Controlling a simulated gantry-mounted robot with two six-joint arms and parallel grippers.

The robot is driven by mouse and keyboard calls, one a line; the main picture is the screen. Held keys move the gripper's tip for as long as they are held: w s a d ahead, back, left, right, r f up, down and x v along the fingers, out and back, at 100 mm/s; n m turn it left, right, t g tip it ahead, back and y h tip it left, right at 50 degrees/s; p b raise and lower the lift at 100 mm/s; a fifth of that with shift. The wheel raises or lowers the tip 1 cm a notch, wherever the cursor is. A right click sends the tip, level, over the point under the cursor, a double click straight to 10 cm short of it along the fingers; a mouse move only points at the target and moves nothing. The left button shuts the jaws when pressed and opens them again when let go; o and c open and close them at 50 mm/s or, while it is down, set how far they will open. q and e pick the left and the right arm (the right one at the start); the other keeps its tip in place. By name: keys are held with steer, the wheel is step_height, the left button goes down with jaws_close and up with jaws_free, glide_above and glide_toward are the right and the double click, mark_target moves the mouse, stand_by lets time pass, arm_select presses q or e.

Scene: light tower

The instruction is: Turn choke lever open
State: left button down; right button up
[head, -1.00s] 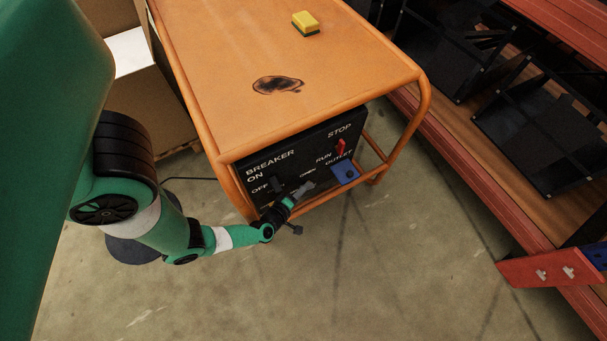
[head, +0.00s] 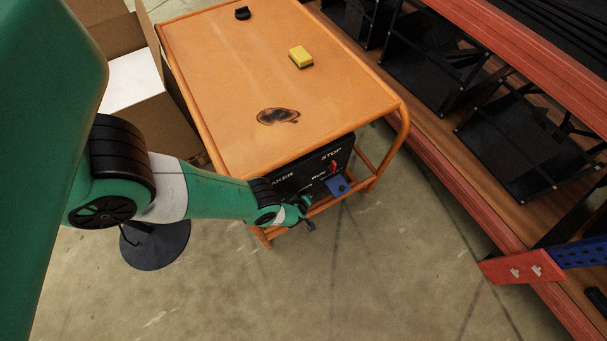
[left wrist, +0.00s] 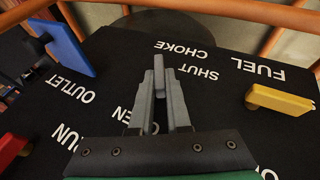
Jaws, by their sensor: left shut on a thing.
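The black panel (left wrist: 100,95) fills the left wrist view with its labels upside down, CHOKE and SHUT beyond the fingers and OPEN partly behind them. The grey choke lever (left wrist: 159,76) stands between the two grey fingers of my left gripper (left wrist: 158,92), which is shut on it. Only the lever's upper end shows; its base and exact angle are hidden. In the head view my left gripper (head: 305,206) is at the generator's front panel (head: 310,170), and my arm covers the panel's left part. My right gripper is not in view.
A yellow fuel lever (left wrist: 280,100), a blue outlet part (left wrist: 66,42) and a red switch (left wrist: 10,148) stick out around the gripper. The generator's orange frame (head: 392,152) surrounds the panel. A sponge (head: 301,57) lies on top. A shelf stands right; floor is clear in front.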

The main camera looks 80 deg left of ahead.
arm_select(q)
steer(key=shift+w+a+r+g+h+b, duration=0.15)
steer(key=shift+w+g+h+b, duration=0.15)
steer(key=shift+g, duration=0.3)
steer(key=shift+w+a+f+g+h+b, duration=0.1)
steer(key=shift+w+g+h+b, duration=0.15)
steer(key=shift+g, duration=0.35)
steer(key=shift+w+m+g+h+b, duration=0.2)
steer(key=shift+m+g+h+b, duration=0.2)
steer(key=shift+g+b, duration=0.45)
steer(key=shift+w+r+g+h+b, duration=0.1)
steer(key=shift+g+h+b, duration=0.2)
steer(key=shift+b, duration=0.4)
steer(key=c, duration=0.9)
jaws_free()
steer(key=shift+a, duration=0.1)
